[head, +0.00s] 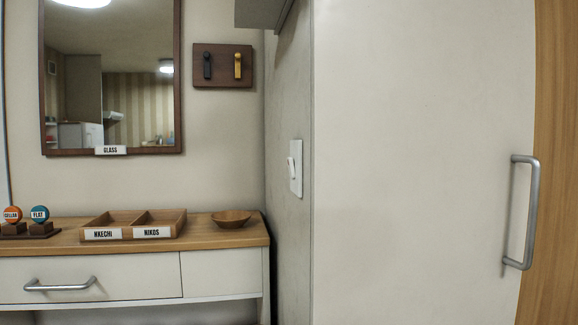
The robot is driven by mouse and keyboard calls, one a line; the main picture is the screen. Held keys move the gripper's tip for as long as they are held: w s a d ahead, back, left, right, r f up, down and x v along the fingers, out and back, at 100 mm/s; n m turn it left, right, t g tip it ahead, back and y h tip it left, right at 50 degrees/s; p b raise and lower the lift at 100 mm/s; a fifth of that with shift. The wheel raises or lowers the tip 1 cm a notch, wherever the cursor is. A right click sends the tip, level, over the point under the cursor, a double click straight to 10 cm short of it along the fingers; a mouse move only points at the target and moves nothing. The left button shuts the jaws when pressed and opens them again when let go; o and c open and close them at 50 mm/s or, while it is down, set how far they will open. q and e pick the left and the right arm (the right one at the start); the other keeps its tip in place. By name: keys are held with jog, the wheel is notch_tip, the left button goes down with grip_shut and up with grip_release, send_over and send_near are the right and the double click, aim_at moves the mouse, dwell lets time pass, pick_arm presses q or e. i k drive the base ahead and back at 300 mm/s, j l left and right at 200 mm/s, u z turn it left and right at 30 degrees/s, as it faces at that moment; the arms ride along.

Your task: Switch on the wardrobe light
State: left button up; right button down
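The wardrobe (420,120) is a tall pale cabinet filling the right of the head view. Its front door is shut and has a vertical metal bar handle (531,212) near its right edge. A white rocker switch (296,168) is mounted on the wardrobe's narrow grey side, left of the door and above the console's height. Its rocker looks tilted, but I cannot tell if it is on or off. No lit wardrobe lamp shows. Neither of my grippers is in view.
A console table (250,236) with a drawer stands left of the wardrobe. It bears a two-part tray (133,224) labelled NKECHI and NIKOS, a wooden bowl (231,219) and two labelled balls on stands. Above hang a mirror (112,80) and a hook board (222,66).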

aim_at(291, 175)
jog(key=j+z, duration=0.1)
jog(key=j, duration=1.3)
